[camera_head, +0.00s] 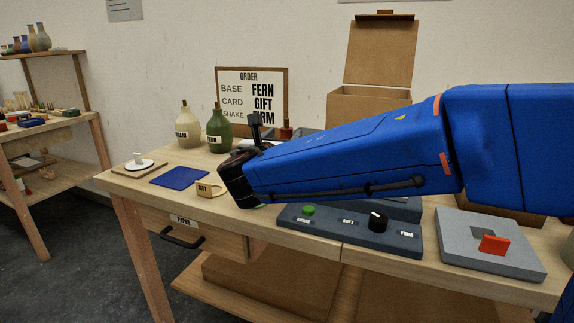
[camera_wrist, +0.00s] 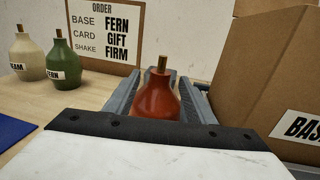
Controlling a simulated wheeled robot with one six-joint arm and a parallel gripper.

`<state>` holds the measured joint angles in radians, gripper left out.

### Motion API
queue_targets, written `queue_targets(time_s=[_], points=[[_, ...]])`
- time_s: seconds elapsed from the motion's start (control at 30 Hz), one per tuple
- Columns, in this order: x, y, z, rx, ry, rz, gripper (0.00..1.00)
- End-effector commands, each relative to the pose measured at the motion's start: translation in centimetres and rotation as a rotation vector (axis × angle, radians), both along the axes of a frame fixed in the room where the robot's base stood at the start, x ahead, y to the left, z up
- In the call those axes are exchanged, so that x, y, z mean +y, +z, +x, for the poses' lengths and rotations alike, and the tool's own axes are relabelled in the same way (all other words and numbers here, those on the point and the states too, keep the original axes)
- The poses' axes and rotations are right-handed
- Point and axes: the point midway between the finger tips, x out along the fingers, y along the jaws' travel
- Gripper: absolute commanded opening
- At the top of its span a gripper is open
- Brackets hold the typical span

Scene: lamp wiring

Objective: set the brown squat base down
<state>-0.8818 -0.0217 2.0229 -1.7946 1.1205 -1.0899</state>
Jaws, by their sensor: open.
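The brown squat base (camera_wrist: 157,101) is a red-brown bottle with a narrow neck and a wooden stopper. In the wrist view it stands upright between the two grey fingers of my gripper (camera_wrist: 161,82). The fingers are apart, one on each side of it; contact cannot be made out. In the head view only the top of the brown base (camera_head: 287,132) shows above my blue arm, which hides its foot and most of my gripper. What lies under the base is hidden.
A green FERN bottle (camera_head: 219,134) and a cream bottle (camera_head: 187,130) stand left, before the order board (camera_head: 252,82). An open cardboard box (camera_head: 368,100) is right of the base. A dark console (camera_head: 349,233), blue mat (camera_head: 180,176) and grey block (camera_head: 490,242) occupy the table.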

Motion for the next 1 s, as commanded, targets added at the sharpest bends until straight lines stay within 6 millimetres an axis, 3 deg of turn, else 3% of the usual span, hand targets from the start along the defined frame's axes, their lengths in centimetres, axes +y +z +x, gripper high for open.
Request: queue_targets(time_s=[0.13, 0.47, 0.73, 1.0], points=[[-0.4, 0.0, 1.8, 0.001, -0.002, 0.000, 0.50], [-0.7, 0.0, 3.4, 0.000, -0.002, 0.000, 0.50], [-1.4, 0.0, 6.9, -0.001, -0.003, 0.001, 0.50], [-1.5, 0.0, 7.5, 0.000, -0.001, 0.001, 0.50]])
